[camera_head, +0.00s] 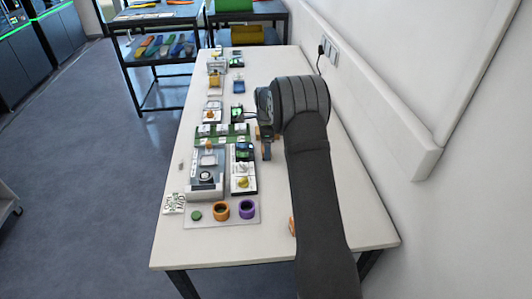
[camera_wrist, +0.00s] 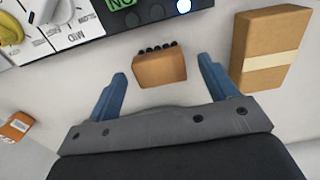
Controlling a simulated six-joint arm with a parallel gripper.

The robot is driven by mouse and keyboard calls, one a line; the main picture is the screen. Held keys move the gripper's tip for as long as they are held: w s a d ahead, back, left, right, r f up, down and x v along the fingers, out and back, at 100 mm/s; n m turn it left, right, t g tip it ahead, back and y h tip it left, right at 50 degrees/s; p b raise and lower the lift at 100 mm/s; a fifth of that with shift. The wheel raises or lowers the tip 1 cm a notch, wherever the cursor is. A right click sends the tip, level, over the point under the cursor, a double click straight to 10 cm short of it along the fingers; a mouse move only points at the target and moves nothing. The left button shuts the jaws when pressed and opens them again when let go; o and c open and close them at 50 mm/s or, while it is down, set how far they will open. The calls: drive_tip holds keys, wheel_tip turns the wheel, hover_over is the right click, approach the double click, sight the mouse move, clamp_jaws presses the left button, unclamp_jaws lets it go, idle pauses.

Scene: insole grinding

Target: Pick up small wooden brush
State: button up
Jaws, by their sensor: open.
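The small wooden brush (camera_wrist: 160,69) shows in the wrist view as a brown block with a row of dark bristles along its far edge. It lies on the white table, ahead of my gripper (camera_wrist: 162,85) and between the lines of its two blue fingers. The fingers are wide apart and do not touch it. In the head view my gripper (camera_head: 264,146) is low over the table, right of the row of devices. My arm hides much of that area, and I cannot make out the brush there.
A larger cardboard-brown box with a pale band (camera_wrist: 270,50) lies right of the brush, close to the right finger. A control panel with a yellow knob (camera_wrist: 10,30) is at upper left. A small orange box (camera_wrist: 16,126) lies at left. The wall (camera_head: 425,150) bounds the table's right side.

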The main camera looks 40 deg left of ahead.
wheel_tip(320, 180, down, 2)
drive_tip(key=shift+f, duration=0.1)
drive_tip(key=c, duration=1.1)
drive_tip(key=shift+o, duration=0.2)
